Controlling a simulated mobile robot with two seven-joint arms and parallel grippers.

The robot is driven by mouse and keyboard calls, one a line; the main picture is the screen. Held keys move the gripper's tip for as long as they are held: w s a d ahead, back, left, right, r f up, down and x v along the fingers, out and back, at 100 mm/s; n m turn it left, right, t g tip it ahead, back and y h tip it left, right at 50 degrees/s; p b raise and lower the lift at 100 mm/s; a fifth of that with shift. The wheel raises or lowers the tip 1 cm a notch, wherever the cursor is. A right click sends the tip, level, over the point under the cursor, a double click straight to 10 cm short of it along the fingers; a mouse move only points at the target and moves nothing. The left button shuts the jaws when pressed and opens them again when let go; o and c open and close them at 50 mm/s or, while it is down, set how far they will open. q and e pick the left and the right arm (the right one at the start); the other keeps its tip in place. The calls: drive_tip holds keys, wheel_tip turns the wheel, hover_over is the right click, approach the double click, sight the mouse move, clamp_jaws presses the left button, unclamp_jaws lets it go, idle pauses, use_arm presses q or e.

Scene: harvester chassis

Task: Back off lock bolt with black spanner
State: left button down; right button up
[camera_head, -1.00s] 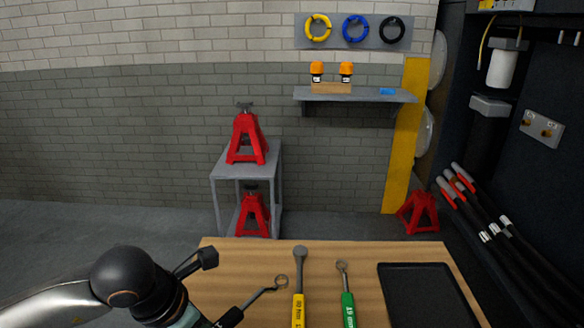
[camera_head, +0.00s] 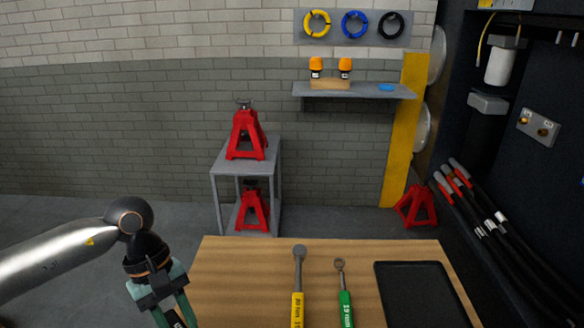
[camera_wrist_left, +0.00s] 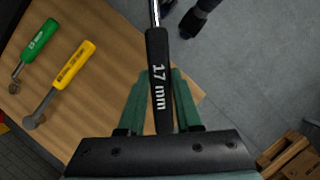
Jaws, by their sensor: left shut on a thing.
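The black spanner (camera_wrist_left: 157,70) is in my left gripper (camera_wrist_left: 159,100), its handle marked "17 mm" running between the green fingers in the left wrist view. The spanner's metal shaft runs out of the top of that view, so its end is hidden. In the head view my left gripper (camera_head: 178,312) points down at the lower left, beside the table's left edge, and only a little of the handle shows. The lock bolt is not seen in either view. My right gripper is not in view.
A wooden table (camera_head: 225,280) carries a yellow-handled spanner (camera_head: 298,285), a green-handled spanner (camera_head: 343,290) and a black tray (camera_head: 420,295). Red jack stands (camera_head: 247,135) are on a grey stand behind. Dark machinery (camera_head: 545,190) with several hoses stands at the right.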

use_arm(q)
drive_tip(key=r+m, duration=0.1)
drive_tip(key=m, duration=0.1)
drive_tip(key=a+m+y+p, duration=0.1)
drive_tip(key=m, duration=0.1)
drive_tip(key=r+m+g+y, duration=0.1)
drive_tip(key=m, duration=0.2)
drive_tip(key=shift+s+a+r, duration=0.2)
drive_tip(key=shift+a+r, duration=0.05)
drive_tip(key=shift+r, duration=0.05)
drive_tip(key=shift+s+a+r+m+y+p, duration=0.1)
drive_tip(key=shift+a+r+m+y+p, duration=0.15)
drive_tip(key=shift+m, duration=0.25)
drive_tip(key=shift+m+y+p, duration=0.15)
drive_tip(key=shift+m+y, duration=0.2)
drive_tip(key=shift+m, duration=0.15)
